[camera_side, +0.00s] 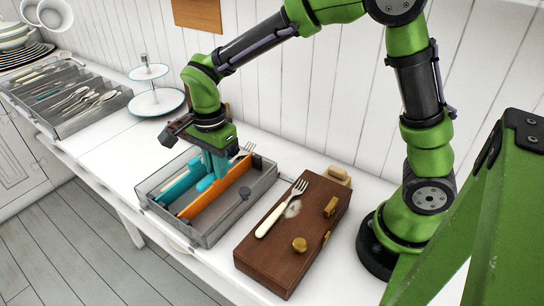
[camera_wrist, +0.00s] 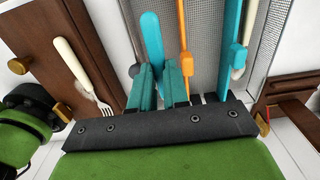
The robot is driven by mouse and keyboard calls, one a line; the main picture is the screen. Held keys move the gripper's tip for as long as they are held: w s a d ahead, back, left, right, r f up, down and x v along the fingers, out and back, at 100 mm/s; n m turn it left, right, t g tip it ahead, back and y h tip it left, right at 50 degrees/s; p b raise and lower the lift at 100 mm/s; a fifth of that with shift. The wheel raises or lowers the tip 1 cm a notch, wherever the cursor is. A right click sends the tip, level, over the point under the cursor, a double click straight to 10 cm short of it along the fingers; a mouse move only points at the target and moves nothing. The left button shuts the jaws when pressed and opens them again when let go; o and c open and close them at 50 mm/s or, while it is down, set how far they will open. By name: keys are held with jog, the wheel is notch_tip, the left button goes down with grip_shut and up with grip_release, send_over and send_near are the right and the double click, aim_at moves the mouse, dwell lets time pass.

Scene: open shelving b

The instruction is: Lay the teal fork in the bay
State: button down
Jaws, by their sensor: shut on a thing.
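The grey mesh tray (camera_side: 262,187) stands on the white counter. An orange divider (camera_side: 230,183) and a teal divider (camera_side: 173,190) split it into bays. My gripper (camera_side: 207,172) has teal fingers and points down over the tray. In the wrist view, its fingers (camera_wrist: 160,88) are shut on the teal fork (camera_wrist: 152,40), whose handle points away from the palm. The handle lies left of the orange divider in that view. Silver tines (camera_side: 244,150) show behind my gripper in the side view. I cannot tell whether the fork touches the tray floor.
A dark wooden box (camera_side: 270,262) with brass knobs stands right of the tray, with a cream-handled fork (camera_side: 281,209) on it. A cutlery tray (camera_side: 75,95) and a tiered stand (camera_side: 157,98) are at the back left. Counter left of the tray is clear.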

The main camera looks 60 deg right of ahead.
jog(key=shift+f, duration=0.1)
jog(key=shift+f, duration=4.9)
jog(key=c, duration=1)
grip_release()
jog(key=shift+c, duration=0.2)
notch_tip(320, 180, up, 17)
jog(key=shift+s+f, duration=0.1)
